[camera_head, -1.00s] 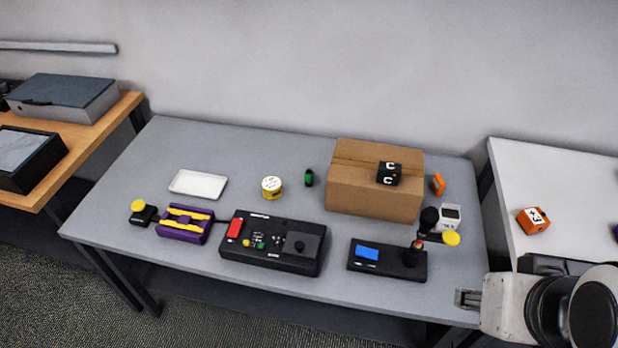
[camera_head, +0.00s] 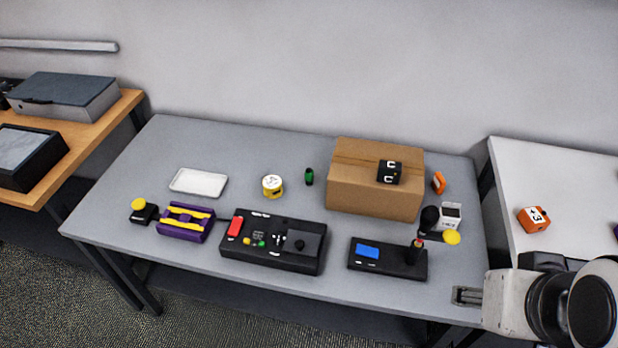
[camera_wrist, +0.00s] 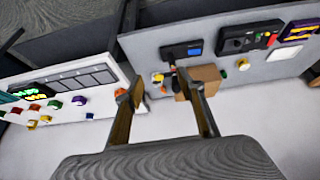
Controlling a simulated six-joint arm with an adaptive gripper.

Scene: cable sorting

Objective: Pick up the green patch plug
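The green patch plug (camera_head: 309,177) is a small green and black piece standing on the grey table, left of the cardboard box, in the head view. My gripper (camera_head: 467,296) is at the table's front right edge, far to the right of the plug and nearer the front. In the wrist view my gripper (camera_wrist: 160,80) shows two fingers spread apart with nothing held between them.
The cardboard box (camera_head: 374,195) with a black cube (camera_head: 389,172) on it stands between my gripper and the plug. A yellow-and-white round container (camera_head: 272,186) is left of the plug. A black control panel (camera_head: 272,262) lies in front.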

